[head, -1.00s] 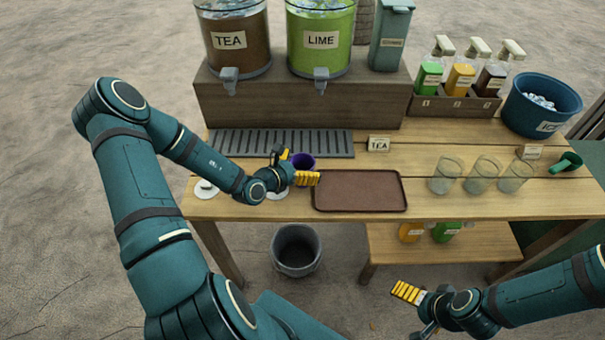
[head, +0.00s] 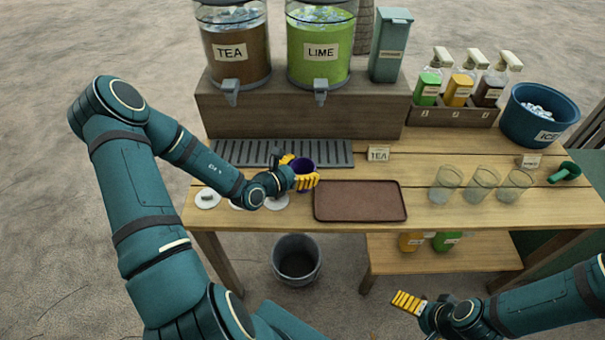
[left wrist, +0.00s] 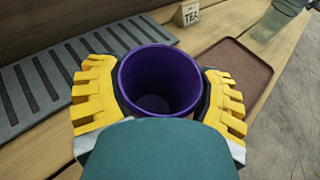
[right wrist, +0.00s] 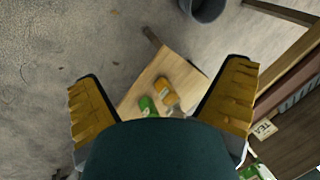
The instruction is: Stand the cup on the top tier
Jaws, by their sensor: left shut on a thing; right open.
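The purple cup (head: 305,165) is upright, with its open rim facing up, just left of the brown tray. It looks empty in the left wrist view (left wrist: 160,78). My left gripper (head: 301,172) is shut on the cup, with a yellow finger on each side of it. Whether the cup's base touches the table is hidden. The wooden table (head: 410,210) has an upper top and a lower shelf (head: 490,252), and a raised wooden box (head: 300,107) stands at the back. My right gripper (head: 422,306) is open and empty, in front of the table at the lower right.
The tray (head: 360,202) is empty. A grey slatted drip grate (head: 230,153) lies behind the cup. TEA (head: 235,48) and LIME (head: 320,50) dispensers stand on the box. Several clear glasses (head: 482,184), bottles (head: 462,82) and an ice bucket (head: 535,115) are to the right. A bin (head: 297,260) is below.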

